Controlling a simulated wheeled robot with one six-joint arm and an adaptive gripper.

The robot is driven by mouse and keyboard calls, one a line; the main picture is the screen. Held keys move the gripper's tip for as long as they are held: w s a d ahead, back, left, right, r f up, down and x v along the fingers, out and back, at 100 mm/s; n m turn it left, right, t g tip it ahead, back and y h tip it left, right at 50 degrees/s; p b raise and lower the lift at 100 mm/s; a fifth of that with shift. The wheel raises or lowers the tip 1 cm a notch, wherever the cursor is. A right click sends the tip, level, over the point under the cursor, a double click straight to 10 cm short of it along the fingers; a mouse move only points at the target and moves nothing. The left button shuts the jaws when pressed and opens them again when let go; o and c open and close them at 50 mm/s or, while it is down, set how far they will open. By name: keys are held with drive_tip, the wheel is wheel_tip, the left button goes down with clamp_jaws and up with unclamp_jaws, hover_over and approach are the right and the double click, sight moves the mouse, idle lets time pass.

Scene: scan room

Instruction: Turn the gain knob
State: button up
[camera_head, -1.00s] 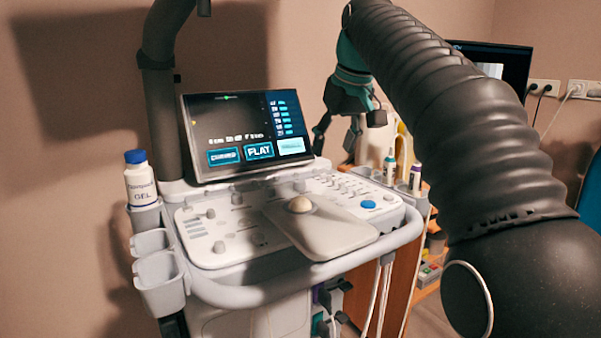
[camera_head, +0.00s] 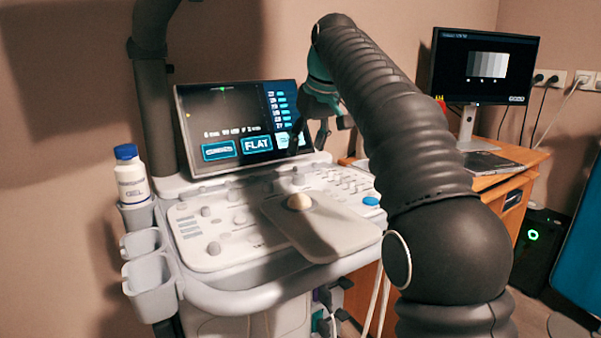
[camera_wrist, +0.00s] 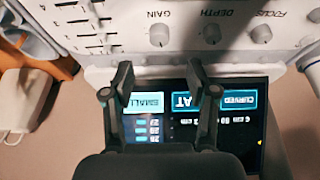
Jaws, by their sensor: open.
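The gain knob (camera_wrist: 159,35) is a small grey round knob under the upside-down label GAIN in the wrist view. It sits on the white control panel (camera_wrist: 130,62), beside the depth knob (camera_wrist: 211,33) and the focus knob (camera_wrist: 261,33). My gripper (camera_wrist: 160,77) is open and empty, its two dark fingers apart. In the picture the gap between the fingertips lines up below the gain knob, and nothing is touched. In the head view my gripper (camera_head: 308,138) hangs in front of the screen's right part, above the panel's back; the knob labels are unreadable there.
The ultrasound screen (camera_head: 225,118) stands close behind the panel. A gel bottle (camera_head: 131,178) stands in a holder at left. A raised pad with a trackball (camera_head: 299,202) lies mid-panel. A desk with a monitor (camera_head: 484,70) stands at right.

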sight(299, 175)
drive_tip(key=x, duration=0.8)
drive_tip(key=shift+f, duration=0.2)
clamp_jaws()
